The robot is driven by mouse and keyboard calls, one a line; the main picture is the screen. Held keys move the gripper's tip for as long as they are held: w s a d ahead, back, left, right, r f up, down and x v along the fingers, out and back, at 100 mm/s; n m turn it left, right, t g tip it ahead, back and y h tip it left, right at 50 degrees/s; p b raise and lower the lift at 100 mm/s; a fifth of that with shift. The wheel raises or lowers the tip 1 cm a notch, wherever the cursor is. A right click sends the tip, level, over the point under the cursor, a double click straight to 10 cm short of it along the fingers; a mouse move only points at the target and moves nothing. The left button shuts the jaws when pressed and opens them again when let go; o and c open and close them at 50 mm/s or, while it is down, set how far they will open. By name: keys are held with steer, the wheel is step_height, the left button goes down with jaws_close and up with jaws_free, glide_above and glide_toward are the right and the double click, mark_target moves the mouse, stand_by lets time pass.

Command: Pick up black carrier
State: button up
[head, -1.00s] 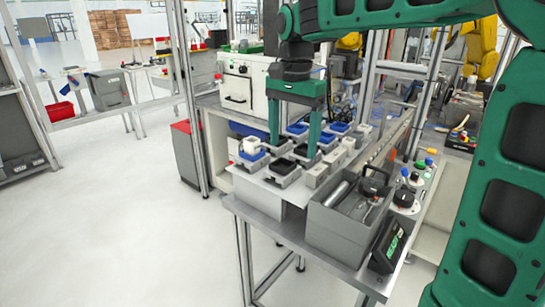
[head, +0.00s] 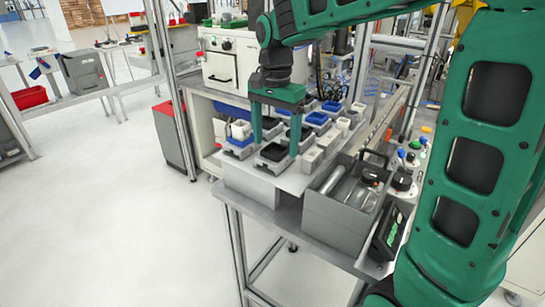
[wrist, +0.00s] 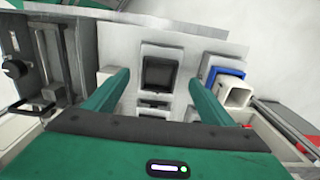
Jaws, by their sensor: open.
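A black carrier (head: 273,153) sits in a grey holder at the front of the workbench. In the wrist view a black carrier (wrist: 159,73) shows as a dark square in its holder, between and just beyond my fingertips. My green gripper (head: 275,147) points down over the front carrier, one finger at each side, and hides part of it. In the wrist view my gripper (wrist: 159,80) is open with nothing between its fingers. I cannot tell how high the fingertips are above the holder.
A blue carrier (head: 239,142) with a white cup (head: 240,129) stands just left. More blue carriers (head: 317,118) and dark ones are behind. A grey toolbox (head: 333,222) stands at the right front, near a control panel with knobs. Metal frame posts rise around the bench.

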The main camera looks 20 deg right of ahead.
mark_target(275, 150)
steer(key=shift+s+f, duration=0.1)
steer(key=shift+f, duration=1.7)
steer(key=c, duration=1.4)
steer(key=shift+r, duration=0.1)
